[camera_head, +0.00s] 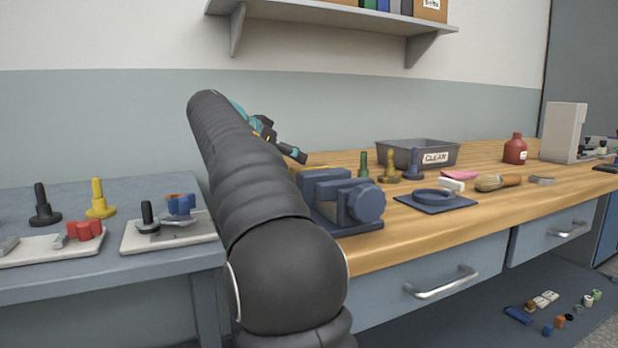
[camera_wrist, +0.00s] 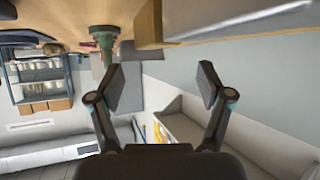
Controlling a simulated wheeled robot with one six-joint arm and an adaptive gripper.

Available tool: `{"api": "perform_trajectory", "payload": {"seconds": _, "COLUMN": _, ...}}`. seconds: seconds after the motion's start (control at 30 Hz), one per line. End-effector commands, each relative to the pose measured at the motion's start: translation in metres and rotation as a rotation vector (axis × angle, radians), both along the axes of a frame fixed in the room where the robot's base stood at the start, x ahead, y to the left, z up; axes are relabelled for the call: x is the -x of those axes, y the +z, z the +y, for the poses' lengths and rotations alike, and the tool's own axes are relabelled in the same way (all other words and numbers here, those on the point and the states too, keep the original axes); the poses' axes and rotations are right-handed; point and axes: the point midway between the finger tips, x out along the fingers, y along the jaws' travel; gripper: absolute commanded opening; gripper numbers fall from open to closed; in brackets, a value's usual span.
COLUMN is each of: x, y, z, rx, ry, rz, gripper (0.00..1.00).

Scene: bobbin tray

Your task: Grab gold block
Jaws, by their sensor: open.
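No piece is plainly a gold block. A brass-gold flanged post (camera_head: 387,166) stands upright on the wooden bench, between a green post (camera_head: 363,163) and a blue post (camera_head: 413,164). A small orange-brown piece (camera_head: 530,304) lies on the floor mat at lower right, too small to make out well. My gripper (camera_head: 292,152) is raised over the back of the bench, left of the posts, partly hidden by my arm. In the wrist view its two fingers (camera_wrist: 167,85) are spread with nothing between them. A green post (camera_wrist: 103,40) shows beyond them, upside down.
A blue vise-like block (camera_head: 340,198) stands near my arm. A grey CLEAN bin (camera_head: 383,145) is behind the posts. A yellow post (camera_head: 97,200) stands on the left table (camera_head: 110,277). A shelf (camera_head: 300,12) hangs above.

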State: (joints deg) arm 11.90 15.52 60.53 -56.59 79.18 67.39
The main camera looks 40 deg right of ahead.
Motion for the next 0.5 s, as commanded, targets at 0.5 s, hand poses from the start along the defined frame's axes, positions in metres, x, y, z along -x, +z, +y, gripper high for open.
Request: {"api": "perform_trajectory", "payload": {"seconds": 0.5, "x": -0.001, "y": -0.023, "z": -0.042, "rx": -0.001, "ry": -0.002, "rz": 0.002, "gripper": 0.79}}
